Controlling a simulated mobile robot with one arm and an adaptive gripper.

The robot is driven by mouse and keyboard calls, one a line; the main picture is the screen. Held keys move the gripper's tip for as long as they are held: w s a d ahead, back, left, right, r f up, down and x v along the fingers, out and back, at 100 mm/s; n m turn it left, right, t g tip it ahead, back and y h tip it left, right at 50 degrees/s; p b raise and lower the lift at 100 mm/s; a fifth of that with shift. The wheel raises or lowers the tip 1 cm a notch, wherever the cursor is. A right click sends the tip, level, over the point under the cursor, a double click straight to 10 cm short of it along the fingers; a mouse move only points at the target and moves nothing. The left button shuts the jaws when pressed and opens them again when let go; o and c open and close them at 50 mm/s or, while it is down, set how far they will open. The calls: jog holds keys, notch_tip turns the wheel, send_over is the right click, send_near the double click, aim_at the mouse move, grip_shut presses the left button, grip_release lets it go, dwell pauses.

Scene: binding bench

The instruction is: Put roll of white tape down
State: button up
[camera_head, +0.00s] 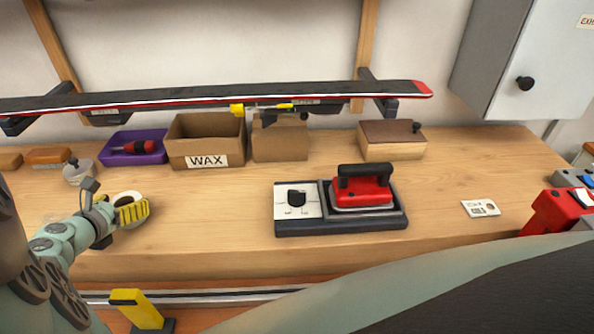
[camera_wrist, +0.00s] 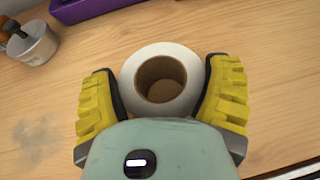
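The roll of white tape (camera_wrist: 137,65) lies between the two yellow-padded fingers of my gripper (camera_wrist: 162,90) in the wrist view. Its brown core faces the camera. The dark inner pads meet the roll on its left and right sides. In the head view the roll (camera_head: 124,197) shows partly behind my gripper (camera_head: 133,210), over the left part of the wooden bench (camera_head: 230,222). The fingers hide part of the roll there. I cannot tell whether its underside touches the bench top.
A metal container (camera_head: 78,172), a purple tray (camera_head: 138,159) and a WAX box (camera_head: 207,165) stand behind my gripper. A red iron (camera_head: 363,192) sits on its base to the right. Bare bench lies between my gripper and the iron. A ski (camera_head: 220,97) hangs above.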

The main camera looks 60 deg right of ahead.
jog(key=o, duration=0.3)
jog(key=shift+a, duration=0.1)
